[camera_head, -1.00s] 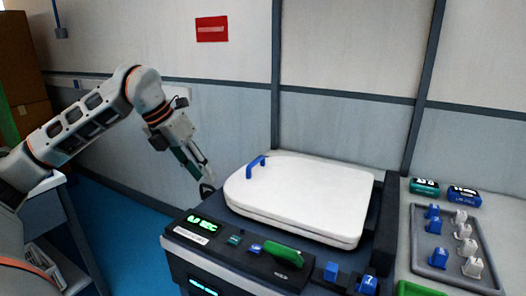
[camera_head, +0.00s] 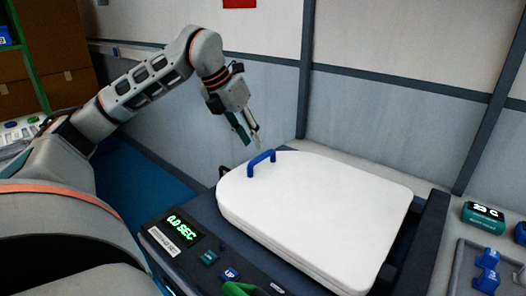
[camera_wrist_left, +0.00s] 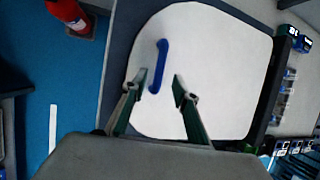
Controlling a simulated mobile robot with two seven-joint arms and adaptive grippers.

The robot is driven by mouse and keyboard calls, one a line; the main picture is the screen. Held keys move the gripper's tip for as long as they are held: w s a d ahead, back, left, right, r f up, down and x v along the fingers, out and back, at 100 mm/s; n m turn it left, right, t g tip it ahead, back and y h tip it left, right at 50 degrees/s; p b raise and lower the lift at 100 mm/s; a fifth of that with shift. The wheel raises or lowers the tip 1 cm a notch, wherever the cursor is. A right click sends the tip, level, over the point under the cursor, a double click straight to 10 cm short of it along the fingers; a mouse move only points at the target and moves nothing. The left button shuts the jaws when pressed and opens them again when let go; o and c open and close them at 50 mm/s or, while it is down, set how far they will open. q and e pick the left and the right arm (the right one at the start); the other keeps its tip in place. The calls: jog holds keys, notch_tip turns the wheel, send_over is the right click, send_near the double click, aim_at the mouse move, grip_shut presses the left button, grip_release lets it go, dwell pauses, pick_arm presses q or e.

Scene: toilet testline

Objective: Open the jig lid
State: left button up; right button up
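The jig lid (camera_head: 320,215) is a white rounded panel lying flat and closed on the dark jig body. A blue bar handle (camera_head: 262,163) stands up at its far left edge. My left gripper (camera_head: 252,142) is just above and slightly left of the handle, its fingers pointing down. In the left wrist view the lid (camera_wrist_left: 220,70) fills the middle, and the blue handle (camera_wrist_left: 160,65) runs partly between the open fingertips (camera_wrist_left: 159,84). The gripper holds nothing, and contact with the handle is not visible.
A front panel carries a green timer display (camera_head: 183,229) and a blue UP button (camera_head: 231,274). At right are a teal temperature display (camera_head: 483,215) and a grey tray with blue parts (camera_head: 487,260). A red object (camera_wrist_left: 68,14) stands on the blue floor.

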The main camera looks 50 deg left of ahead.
pick_arm(q)
jog(key=b+x, duration=0.1)
jog(key=x, duration=0.4)
jog(key=shift+w+f, duration=0.1)
grip_shut()
